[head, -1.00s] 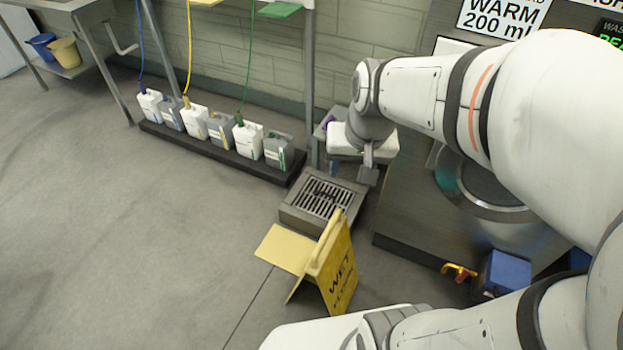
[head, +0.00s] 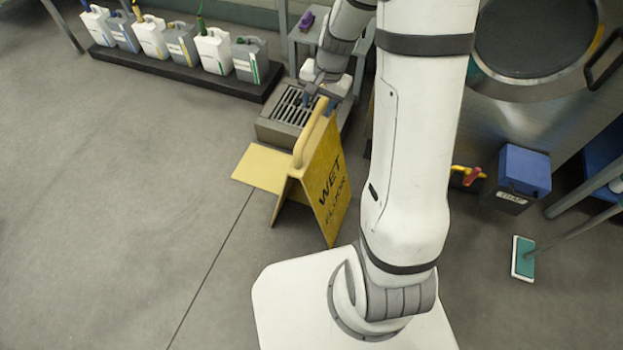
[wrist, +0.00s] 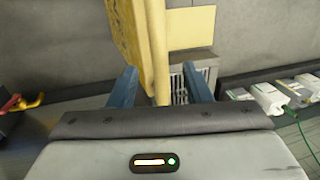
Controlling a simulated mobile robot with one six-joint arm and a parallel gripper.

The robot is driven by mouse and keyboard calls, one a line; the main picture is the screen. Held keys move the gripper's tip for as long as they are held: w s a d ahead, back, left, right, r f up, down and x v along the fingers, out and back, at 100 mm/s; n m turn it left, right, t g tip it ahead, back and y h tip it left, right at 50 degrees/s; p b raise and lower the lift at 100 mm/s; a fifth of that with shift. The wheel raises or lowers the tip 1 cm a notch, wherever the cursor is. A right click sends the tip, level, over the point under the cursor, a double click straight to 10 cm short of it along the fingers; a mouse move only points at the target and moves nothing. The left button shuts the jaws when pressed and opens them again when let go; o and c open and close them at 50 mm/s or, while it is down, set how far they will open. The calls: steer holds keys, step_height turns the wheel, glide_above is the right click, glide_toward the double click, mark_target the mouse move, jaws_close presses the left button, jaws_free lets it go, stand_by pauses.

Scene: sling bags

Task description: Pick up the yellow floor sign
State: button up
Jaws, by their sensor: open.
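The yellow floor sign (head: 322,180) stands on the grey floor like a tent, with "WET FLOOR" on its right-hand panel and a rounded handle along its top. In the wrist view the sign (wrist: 128,40) shows at the top, and its pale handle bar (wrist: 159,60) reaches down between my fingers. My gripper (wrist: 167,85) is open, with one blue finger on each side of the bar. I cannot tell whether either finger touches it. In the head view my gripper (head: 318,98) is small, just above the far end of the handle, and partly hidden by my arm.
A floor drain box with a grate (head: 290,108) lies just behind the sign. Several jugs (head: 180,44) stand on a dark low platform (head: 180,72) at the back left. A blue box (head: 522,172) and a green-headed mop (head: 523,258) are at the right. The left floor is clear.

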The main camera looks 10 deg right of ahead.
mark_target(314, 118)
steer(key=f+b, duration=0.1)
steer(key=f, duration=0.1)
steer(key=f+b, duration=0.1)
steer(key=f, duration=0.1)
steer(key=a+f+b, duration=0.1)
steer(key=f, duration=0.2)
steer(key=shift+w, duration=0.4)
steer(key=shift+c, duration=0.4)
jaws_close()
stand_by(0.5)
